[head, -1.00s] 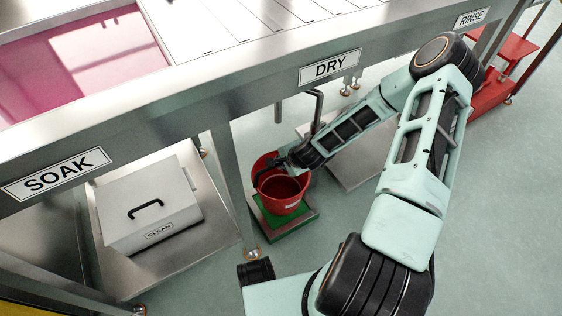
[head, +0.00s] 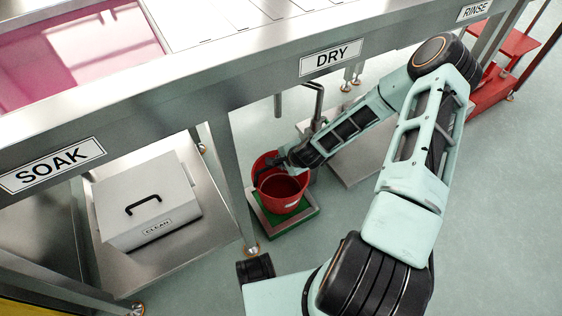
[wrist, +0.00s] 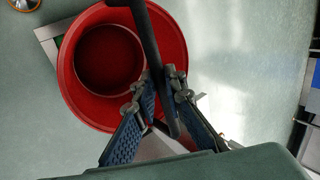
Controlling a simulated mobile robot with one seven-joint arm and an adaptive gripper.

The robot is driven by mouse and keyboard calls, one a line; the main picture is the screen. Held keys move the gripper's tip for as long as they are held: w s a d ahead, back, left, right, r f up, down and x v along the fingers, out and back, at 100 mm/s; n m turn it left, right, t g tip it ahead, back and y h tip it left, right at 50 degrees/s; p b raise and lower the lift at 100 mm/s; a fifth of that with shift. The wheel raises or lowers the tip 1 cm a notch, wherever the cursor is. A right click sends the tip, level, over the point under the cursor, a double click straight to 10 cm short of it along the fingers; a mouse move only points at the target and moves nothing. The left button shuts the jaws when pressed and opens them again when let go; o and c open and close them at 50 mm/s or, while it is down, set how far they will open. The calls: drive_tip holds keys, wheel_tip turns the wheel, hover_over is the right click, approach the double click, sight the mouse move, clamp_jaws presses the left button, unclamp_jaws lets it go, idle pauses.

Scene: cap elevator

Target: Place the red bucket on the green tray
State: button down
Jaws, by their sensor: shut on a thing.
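The red bucket (head: 281,193) is upright in the head view, over the green tray (head: 263,217), under the bench near the DRY sign. Green shows around its base; I cannot tell if the base touches it. My gripper (head: 284,160) is at the bucket's upper rim. In the wrist view, the fingers of my gripper (wrist: 157,103) are shut on the dark handle of the red bucket (wrist: 78,92). The bucket's round mouth fills the upper left there and hides most of what lies beneath.
A grey box (head: 148,200) marked CLEAN sits on a metal shelf to the left. A bench leg (head: 232,180) stands just left of the tray. The bench edge (head: 215,105) hangs above. A bare metal plate (head: 355,165) lies to the right, with open floor beyond.

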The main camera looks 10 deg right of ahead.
drive_tip(key=shift+f, duration=1.35)
drive_tip(key=c, duration=1.9)
unclamp_jaws()
drive_tip(key=v, duration=1.2)
